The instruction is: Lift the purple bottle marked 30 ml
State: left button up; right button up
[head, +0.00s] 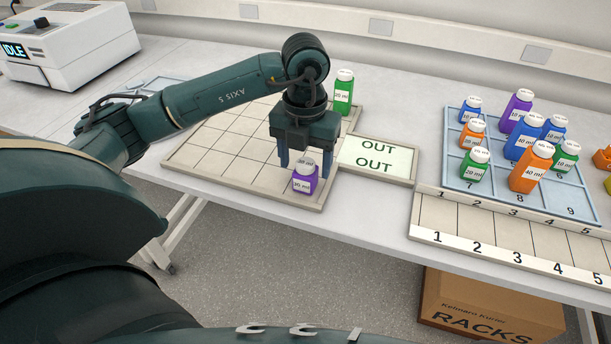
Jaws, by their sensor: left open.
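The purple bottle marked 30 ml (304,181) stands upright near the front right edge of the gridded board (218,168). It has a white cap. My left gripper (305,168) is open and points down at the bottle, with one finger on either side of its upper part. I cannot tell whether the fingers touch it. Another purple bottle (516,111) stands in the blue numbered tray at the right. My right gripper is not in view.
A green bottle (343,93) stands at the board's back right corner. An OUT pad (377,158) adjoins the board. The blue tray (562,201) holds several coloured bottles, behind an empty numbered rack (459,213). A white IDLE machine (84,47) is back left.

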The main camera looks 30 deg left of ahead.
pick_arm(q)
jog(key=shift+f, duration=1.25)
jog(key=shift+c, duration=0.5)
jog(key=c, duration=1)
jog(key=shift+r, duration=0.1)
